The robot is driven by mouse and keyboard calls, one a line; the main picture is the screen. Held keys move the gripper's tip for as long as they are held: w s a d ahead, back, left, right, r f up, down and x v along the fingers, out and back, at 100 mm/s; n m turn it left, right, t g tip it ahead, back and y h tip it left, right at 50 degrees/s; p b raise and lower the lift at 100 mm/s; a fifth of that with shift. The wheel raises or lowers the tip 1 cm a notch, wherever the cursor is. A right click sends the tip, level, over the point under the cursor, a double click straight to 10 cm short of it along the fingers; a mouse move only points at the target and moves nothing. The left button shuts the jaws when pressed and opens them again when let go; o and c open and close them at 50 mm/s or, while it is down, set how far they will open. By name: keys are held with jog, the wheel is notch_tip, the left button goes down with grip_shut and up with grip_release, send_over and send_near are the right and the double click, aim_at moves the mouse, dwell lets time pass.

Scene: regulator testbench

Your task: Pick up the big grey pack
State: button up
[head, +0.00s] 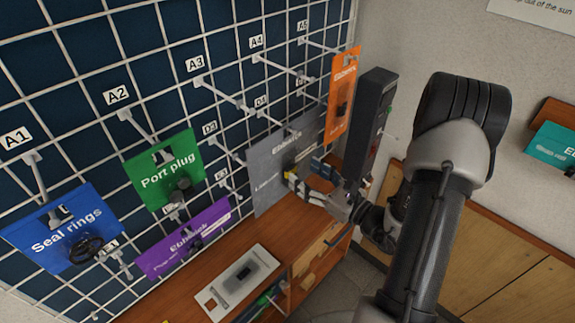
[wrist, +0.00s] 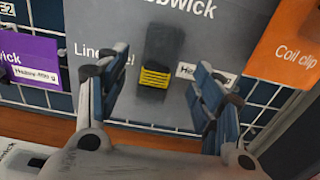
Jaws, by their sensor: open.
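The big grey pack (head: 268,165) hangs on the wire grid in the head view, between the purple pack and the orange pack. In the wrist view the grey pack (wrist: 110,25) fills the upper middle. It carries a black part with a yellow ribbed end (wrist: 156,70) and a small white label. My gripper (head: 305,178) is in front of its lower right part. In the wrist view my gripper (wrist: 163,62) is open, with one blue-padded finger on each side of the black and yellow part. I cannot tell whether the fingers touch the pack.
An orange pack (head: 343,95) hangs close on the right. A purple pack (head: 186,240), green pack (head: 165,165) and blue pack (head: 60,228) hang to the left. A tall dark box (head: 370,120) appears beside my gripper. A pale card (head: 238,282) lies on the wooden bench below.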

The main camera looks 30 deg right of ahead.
aim_at(294, 166)
jog(key=x, duration=0.4)
jog(key=shift+w+a+b, duration=0.1)
jog(key=shift+w+b, duration=0.05)
jog(key=shift+b, duration=0.2)
jog(key=shift+c, duration=0.3)
jog(key=c, duration=1.3)
grip_shut()
jog(key=shift+r, duration=0.1)
